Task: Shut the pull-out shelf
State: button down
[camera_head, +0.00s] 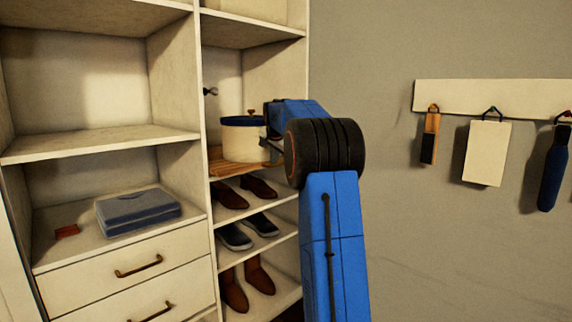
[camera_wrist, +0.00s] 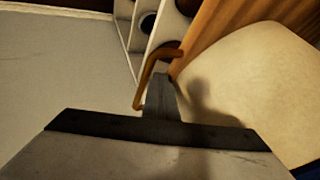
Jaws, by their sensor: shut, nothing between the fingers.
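The pull-out shelf is a brown wooden board (camera_head: 222,166) in the right column of the closet, above the shoe shelves. It also shows at the top right of the wrist view (camera_wrist: 232,28). A cream pot (camera_head: 241,144) with a blue lid stands on it and fills the right of the wrist view (camera_wrist: 255,85). My gripper (camera_head: 271,154) is at the right side of the pot, partly hidden by my arm. In the wrist view its shut, empty fingers (camera_wrist: 160,92) are beside a bent brown handle (camera_wrist: 148,75) near the board's edge. I cannot tell whether they touch.
Shoes (camera_head: 245,234) stand on shelves below. To the left are a blue-grey case (camera_head: 138,210), a small red item (camera_head: 67,231) and drawers (camera_head: 130,272). A hook rail (camera_head: 490,97) with hanging items is on the right wall. The wall between is bare.

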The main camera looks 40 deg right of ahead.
jog(key=w, duration=0.7)
jog(key=shift+w+a, duration=0.3)
jog(key=shift+w, duration=0.05)
jog(key=shift+w+r, duration=0.1)
jog(key=shift+w, duration=0.1)
jog(key=shift+r, duration=0.1)
